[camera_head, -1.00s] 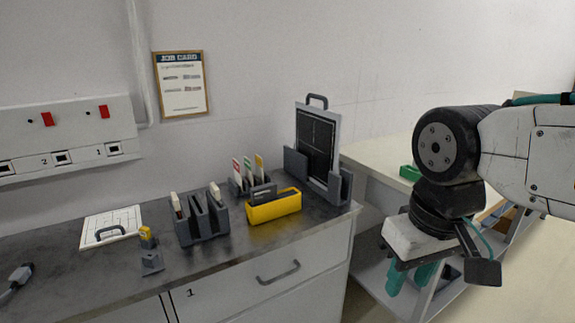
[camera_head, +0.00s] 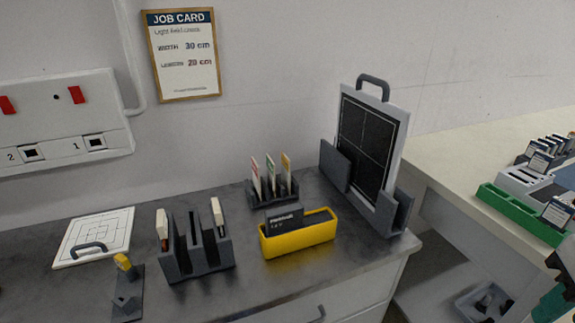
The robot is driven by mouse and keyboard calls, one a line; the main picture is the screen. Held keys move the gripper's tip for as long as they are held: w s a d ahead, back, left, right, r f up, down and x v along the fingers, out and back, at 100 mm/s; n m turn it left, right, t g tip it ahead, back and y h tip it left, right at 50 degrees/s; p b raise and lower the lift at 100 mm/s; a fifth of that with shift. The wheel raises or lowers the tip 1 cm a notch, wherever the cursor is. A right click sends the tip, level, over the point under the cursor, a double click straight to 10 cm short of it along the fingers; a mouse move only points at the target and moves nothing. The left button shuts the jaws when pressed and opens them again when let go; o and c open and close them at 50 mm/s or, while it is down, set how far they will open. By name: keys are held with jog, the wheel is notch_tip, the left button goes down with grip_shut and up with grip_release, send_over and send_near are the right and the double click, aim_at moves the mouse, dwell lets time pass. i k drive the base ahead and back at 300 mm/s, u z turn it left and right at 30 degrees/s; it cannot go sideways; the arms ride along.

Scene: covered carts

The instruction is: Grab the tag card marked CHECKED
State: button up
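Three tag cards stand upright in a small dark rack (camera_head: 272,201) at the back of the grey worktop: one red-topped (camera_head: 255,176), one green-topped (camera_head: 270,172) and one orange-topped (camera_head: 286,172). Their lettering is too small to read, so I cannot tell which is marked CHECKED. My gripper (camera_head: 556,300) shows only as a teal and dark piece cut off at the lower right edge, far right of the rack. Its fingertips are not clear.
A yellow bin (camera_head: 300,240) with a dark labelled piece stands in front of the rack. A grey slotted holder (camera_head: 197,255) is left of it, and a tall panel (camera_head: 370,150) in a stand is to the right. A pale bench (camera_head: 460,160) holds a green tray (camera_head: 520,215).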

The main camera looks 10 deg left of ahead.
aim_at(271, 165)
jog(key=u, duration=0.45)
jog(key=i, duration=0.85)
jog(key=u, duration=0.7)
